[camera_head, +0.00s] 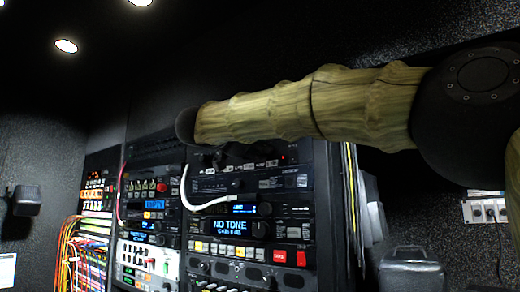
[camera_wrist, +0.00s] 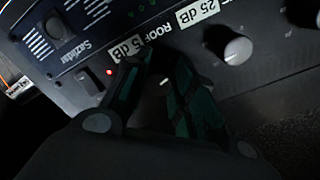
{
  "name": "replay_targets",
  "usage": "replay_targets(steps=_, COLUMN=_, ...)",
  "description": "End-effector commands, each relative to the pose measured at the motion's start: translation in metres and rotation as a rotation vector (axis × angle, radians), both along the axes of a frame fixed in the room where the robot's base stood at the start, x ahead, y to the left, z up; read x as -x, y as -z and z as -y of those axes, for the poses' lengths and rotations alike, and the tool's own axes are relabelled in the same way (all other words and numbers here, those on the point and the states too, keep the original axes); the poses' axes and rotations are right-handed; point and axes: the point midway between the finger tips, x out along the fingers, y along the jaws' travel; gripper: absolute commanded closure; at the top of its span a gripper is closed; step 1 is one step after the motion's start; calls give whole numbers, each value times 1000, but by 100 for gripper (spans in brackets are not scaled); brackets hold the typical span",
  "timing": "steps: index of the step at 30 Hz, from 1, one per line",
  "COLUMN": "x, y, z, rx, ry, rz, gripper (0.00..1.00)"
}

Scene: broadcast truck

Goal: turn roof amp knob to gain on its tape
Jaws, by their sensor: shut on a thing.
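My gripper (camera_wrist: 160,58) is closed in on the front of a dark rack unit in the wrist view. Its dark green fingers meet over the spot by the white tape (camera_wrist: 131,46), which reads "5 dB", with "ROO" lettering beside it partly covered. The knob between the fingers is hidden, so its pointer cannot be read. A second white tape (camera_wrist: 207,10) reads "25 dB" up and to the right. In the head view my arm covers the gripper in front of the rack's upper units.
A grey knob (camera_wrist: 237,50) stands just right of my fingers. A lit red lamp (camera_wrist: 109,72) and a speckled panel are at left. In the head view, a "NO TONE" display (camera_head: 231,226) and a white cable (camera_head: 185,188) lie below; bundled coloured cables (camera_head: 72,250) hang at far left.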

Motion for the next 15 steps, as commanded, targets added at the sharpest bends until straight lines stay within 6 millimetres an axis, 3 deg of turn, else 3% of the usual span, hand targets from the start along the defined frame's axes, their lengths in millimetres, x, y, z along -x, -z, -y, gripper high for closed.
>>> replay_targets(steps=6, x=-1, y=4, z=0, rx=-1, ry=1, rz=-5, gripper=98)
replay_targets(steps=7, x=-1, y=4, z=0, rx=-1, ry=1, rz=-5, gripper=71)
replay_targets(steps=10, x=0, y=3, z=0, rx=-2, ry=2, rz=-4, gripper=53)
replay_targets(steps=15, x=0, y=0, z=1, rx=-3, ry=1, rz=0, gripper=53)
